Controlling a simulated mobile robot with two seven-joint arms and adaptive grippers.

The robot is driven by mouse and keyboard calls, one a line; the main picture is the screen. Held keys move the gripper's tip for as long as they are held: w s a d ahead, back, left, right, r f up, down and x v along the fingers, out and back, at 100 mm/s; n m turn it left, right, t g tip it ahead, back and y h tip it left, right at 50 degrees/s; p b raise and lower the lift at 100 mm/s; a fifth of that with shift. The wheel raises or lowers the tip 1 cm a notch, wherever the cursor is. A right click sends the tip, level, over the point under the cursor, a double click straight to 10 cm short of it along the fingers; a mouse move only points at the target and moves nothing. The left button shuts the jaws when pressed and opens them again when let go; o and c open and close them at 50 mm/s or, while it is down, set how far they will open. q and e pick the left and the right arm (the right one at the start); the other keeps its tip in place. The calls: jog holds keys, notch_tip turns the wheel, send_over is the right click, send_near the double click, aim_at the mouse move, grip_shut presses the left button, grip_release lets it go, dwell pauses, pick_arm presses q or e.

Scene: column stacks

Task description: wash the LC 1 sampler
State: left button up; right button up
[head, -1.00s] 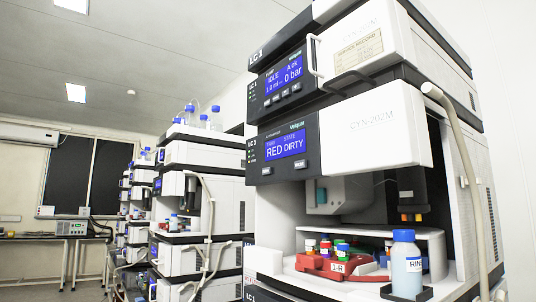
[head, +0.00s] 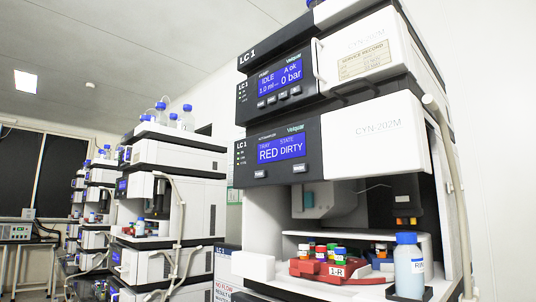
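Two small buttons (head: 299,168) sit below that display. Its open bay holds a red tray (head: 310,268) marked 1-R with several capped vials (head: 320,252). A rinse bottle (head: 409,265) with a blue cap stands in a dark holder at the bay's front right; its label is partly cut off from reading. Neither of my grippers shows in the head view.
The pump module (head: 283,85) above shows IDLE and 0 bar. A pale handle or tube (head: 440,125) runs down the stack's right side. More instrument stacks (head: 165,180) stand to the left. A notice (head: 228,285) is at the lower left of LC 1.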

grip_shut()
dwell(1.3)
